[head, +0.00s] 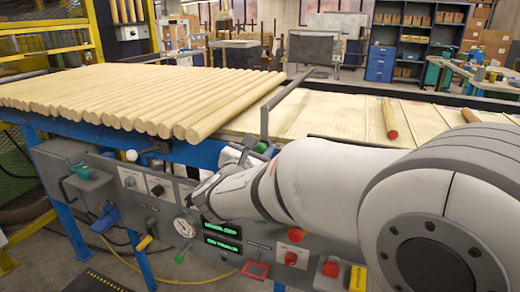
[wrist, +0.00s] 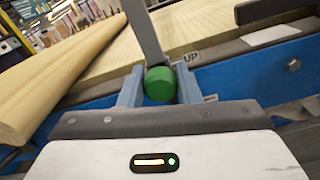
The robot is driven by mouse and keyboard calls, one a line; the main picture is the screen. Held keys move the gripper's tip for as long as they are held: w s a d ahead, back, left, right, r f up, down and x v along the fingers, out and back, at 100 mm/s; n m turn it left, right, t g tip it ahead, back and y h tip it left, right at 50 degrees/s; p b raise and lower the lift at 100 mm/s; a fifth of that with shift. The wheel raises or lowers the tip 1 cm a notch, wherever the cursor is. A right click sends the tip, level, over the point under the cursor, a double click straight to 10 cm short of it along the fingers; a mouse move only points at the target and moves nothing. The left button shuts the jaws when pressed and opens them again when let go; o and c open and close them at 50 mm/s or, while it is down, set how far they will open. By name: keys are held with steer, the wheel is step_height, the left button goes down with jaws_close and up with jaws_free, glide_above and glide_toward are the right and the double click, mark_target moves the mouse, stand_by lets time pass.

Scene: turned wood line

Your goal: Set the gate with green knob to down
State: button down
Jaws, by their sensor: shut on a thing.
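The gate's green knob (wrist: 160,84) sits between the two fingers of my gripper (wrist: 159,88), which is shut on it. In the head view the green knob (head: 261,147) shows beside my wrist, partly hidden by it. A grey gate bar (head: 289,90) slants over the conveyor bed in front of the row of dowels, with an upright grey piece (head: 264,125) at its near end. In the wrist view the grey lever (wrist: 145,35) rises from the knob. An UP label (wrist: 191,56) is right of the lever. I cannot tell the gate's exact setting.
Pale dowels (head: 130,95) lie packed left of the bar. The grey control panel (head: 150,205) below has a gauge (head: 184,228), switches, green displays and a red button (head: 295,235). A white knob (head: 131,155) stands left.

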step_height(320, 180, down, 8)
steer(key=b, duration=0.6)
steer(key=shift+r, duration=0.2)
steer(key=shift+s+f, duration=0.1)
steer(key=c, duration=1.4)
jaws_free()
steer(key=o, duration=0.3)
steer(key=shift+o, duration=0.2)
steer(key=shift+r, duration=0.2)
steer(key=p+v, duration=0.1)
steer(key=v, duration=0.6)
steer(key=shift+s, duration=0.35)
steer(key=shift+a, duration=0.1)
